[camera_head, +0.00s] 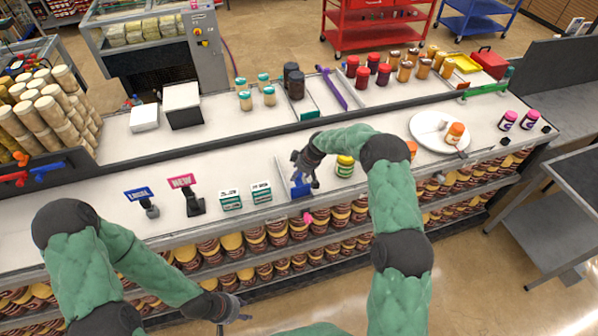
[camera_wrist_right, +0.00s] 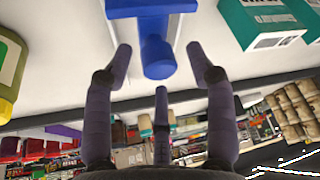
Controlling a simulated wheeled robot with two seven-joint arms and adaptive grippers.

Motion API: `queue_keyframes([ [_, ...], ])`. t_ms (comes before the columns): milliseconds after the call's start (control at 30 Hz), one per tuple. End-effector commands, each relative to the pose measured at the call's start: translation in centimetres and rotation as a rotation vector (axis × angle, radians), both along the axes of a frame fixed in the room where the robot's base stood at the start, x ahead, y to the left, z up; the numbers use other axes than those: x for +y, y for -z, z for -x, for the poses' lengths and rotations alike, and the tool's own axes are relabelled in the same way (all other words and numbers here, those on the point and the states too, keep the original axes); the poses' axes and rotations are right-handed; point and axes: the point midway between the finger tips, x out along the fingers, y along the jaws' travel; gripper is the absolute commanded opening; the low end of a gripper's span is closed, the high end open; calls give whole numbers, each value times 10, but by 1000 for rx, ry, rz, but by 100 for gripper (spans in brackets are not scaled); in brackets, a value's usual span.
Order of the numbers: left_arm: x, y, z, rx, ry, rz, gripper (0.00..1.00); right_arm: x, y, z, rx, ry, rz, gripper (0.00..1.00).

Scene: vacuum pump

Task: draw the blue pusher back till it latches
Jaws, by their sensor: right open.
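The blue pusher (camera_head: 300,188) stands near the front edge of the white shelf, in a lane beside a low divider. In the right wrist view the blue pusher (camera_wrist_right: 155,45) shows a flat bar and a round knob facing me. My right gripper (camera_head: 306,168) is over the pusher in the head view. In its wrist view the right gripper (camera_wrist_right: 160,68) is open, its fingers on either side of the knob, with gaps visible and nothing held. My left gripper (camera_head: 234,308) hangs low in front of the shelf, empty, with its fingers apart.
Green-and-white cartons (camera_head: 246,197) stand left of the pusher, and a yellow-green jar (camera_head: 345,166) stands right of it. A white round plate (camera_head: 430,128) holds an orange jar. A purple pusher (camera_head: 336,90) lies farther back. Stacked jars fill the shelves below.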

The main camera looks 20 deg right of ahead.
Motion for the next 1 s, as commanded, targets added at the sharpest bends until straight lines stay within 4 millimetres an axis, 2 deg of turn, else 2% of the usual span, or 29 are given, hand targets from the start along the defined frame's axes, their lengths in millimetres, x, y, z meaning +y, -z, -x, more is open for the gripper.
queue_keyframes([
  [400,0,-1,0,0,0,0,40,1,6,-2,-1,0,0,56],
  [600,0,-1,0,0,0,0,40,2,6,-2,-1,0,-1,0],
  [833,0,3,0,0,0,0,40,3,7,-4,-1,-1,0,0],
  [1000,0,22,0,0,0,0,40,4,10,-15,-4,-1,-1,0],
])
